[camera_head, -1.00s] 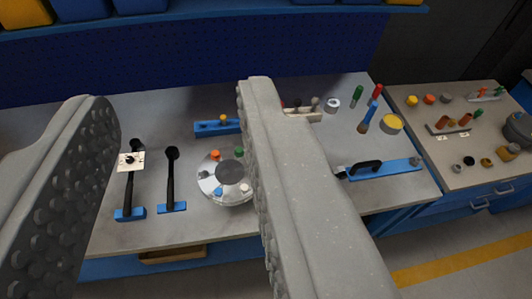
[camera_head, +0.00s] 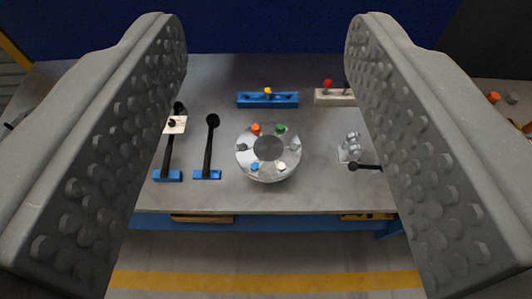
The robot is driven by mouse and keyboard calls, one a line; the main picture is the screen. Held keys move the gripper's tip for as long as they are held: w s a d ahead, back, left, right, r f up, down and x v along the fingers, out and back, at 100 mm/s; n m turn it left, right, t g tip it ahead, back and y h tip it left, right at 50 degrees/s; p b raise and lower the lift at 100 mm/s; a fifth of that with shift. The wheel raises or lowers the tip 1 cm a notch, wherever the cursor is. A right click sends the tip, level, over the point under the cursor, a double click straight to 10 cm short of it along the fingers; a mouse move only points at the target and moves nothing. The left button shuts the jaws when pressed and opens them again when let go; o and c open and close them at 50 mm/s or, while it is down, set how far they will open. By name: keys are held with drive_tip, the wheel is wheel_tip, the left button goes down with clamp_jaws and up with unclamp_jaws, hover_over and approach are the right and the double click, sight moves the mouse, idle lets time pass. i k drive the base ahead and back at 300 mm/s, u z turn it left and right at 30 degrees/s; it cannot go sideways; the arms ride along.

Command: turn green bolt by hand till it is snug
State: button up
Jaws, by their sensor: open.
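The flanged shell (camera_head: 268,172) is a round silver disc with a dark central hole, standing on the grey bench. Around its rim sit several bolts. The green bolt (camera_head: 280,129) is at the far side, right of the orange bolt (camera_head: 257,129). A blue bolt (camera_head: 255,167) and a white bolt (camera_head: 281,167) are at the near side, and grey ones are at left and right. I cannot tell how deep the green bolt sits. My gripper (camera_head: 266,60) is wide open and empty, its two studded fingers at left and right of the picture, with the shell lying between them, apart from both.
Behind the shell stand a blue block (camera_head: 268,100) with a yellow knob and a pale block (camera_head: 335,98) with a red knob. Two black-handled tools (camera_head: 211,147) with blue ends are at left. A clear small part (camera_head: 351,148) is at right. The bench front edge is near.

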sight(280, 127)
drive_tip(key=u, duration=0.5)
drive_tip(key=k, duration=1.3)
drive_tip(key=i, duration=0.7)
drive_tip(key=z, duration=0.55)
drive_tip(key=i, duration=1.45)
drive_tip(key=u, duration=0.6)
